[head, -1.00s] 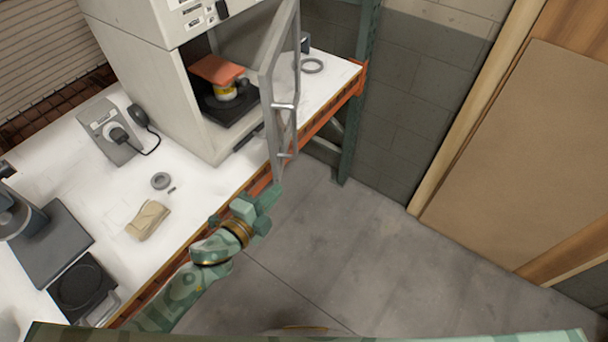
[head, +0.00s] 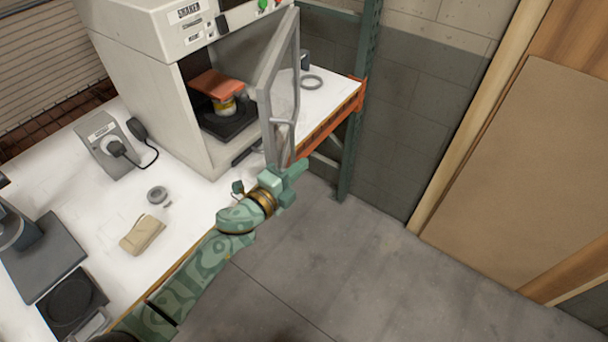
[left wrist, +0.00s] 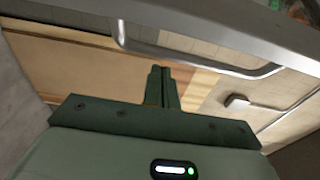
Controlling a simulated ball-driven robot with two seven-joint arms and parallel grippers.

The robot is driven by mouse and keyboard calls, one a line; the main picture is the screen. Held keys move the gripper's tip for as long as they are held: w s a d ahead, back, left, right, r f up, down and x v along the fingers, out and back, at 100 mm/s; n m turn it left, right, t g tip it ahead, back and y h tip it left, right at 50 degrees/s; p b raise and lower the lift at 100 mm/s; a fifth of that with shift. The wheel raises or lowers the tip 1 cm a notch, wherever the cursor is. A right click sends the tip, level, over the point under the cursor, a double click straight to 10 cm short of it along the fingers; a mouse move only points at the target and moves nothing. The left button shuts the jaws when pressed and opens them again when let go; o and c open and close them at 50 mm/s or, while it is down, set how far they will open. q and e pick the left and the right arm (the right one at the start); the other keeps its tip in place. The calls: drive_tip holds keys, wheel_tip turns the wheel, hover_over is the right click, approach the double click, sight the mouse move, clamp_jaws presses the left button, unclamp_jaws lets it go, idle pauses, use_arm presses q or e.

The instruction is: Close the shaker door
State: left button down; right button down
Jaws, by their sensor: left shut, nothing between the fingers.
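The shaker (head: 150,75) is a pale box on the white bench with its front opening uncovered. Its grey-framed door (head: 266,118) with a clear pane stands open, swung out past the bench's front edge. Inside the shaker, a can with a yellow label (head: 224,106) sits under an orange plate (head: 216,84). My left gripper (head: 298,170) is shut and empty, at the lower end of the door; whether it touches the door is unclear. In the left wrist view the shut fingers (left wrist: 161,72) point toward the door frame and its handle (left wrist: 190,60). My right gripper is out of view.
A green rack post (head: 358,110) stands right of the door. Floor in front is clear.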

use_arm(q)
drive_tip(key=shift+w+a, duration=0.15)
drive_tip(key=shift+a, duration=0.3)
